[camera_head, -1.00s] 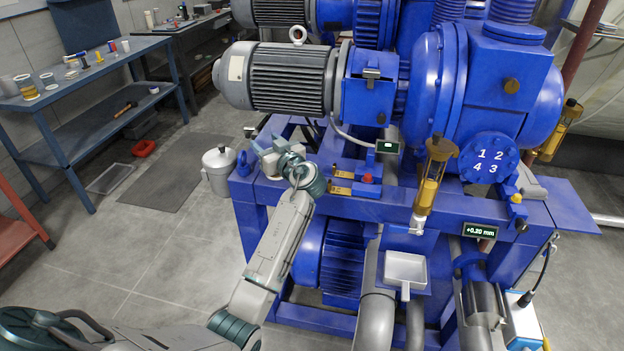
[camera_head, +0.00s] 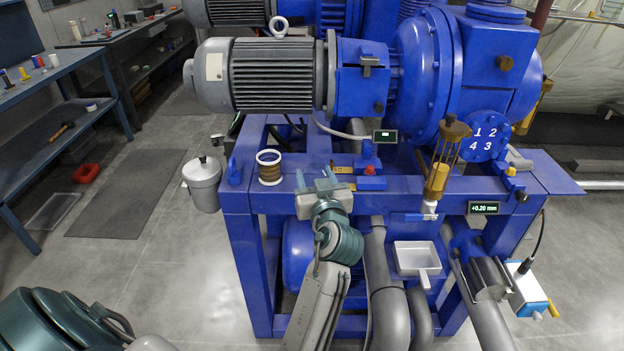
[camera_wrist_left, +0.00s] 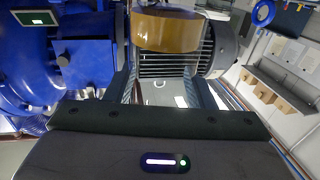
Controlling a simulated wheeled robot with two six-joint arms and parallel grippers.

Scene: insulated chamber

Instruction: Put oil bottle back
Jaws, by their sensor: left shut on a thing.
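My left gripper (camera_head: 314,176) is above the front of the blue pump frame, its fingers pointing away from me. In the left wrist view an amber oil bottle (camera_wrist_left: 166,30) with a pale end sits between the fingers, partly cut off by the top edge. In the head view the amber bottle with white rims (camera_head: 269,167) shows just left of the fingertips, over the frame's front beam. From this angle the contact between fingers and bottle is not clear. My right gripper is not in view.
A lidded silver can (camera_head: 203,183) is left of the frame. The large grey motor (camera_head: 270,75) is behind. Floor at left is mostly clear.

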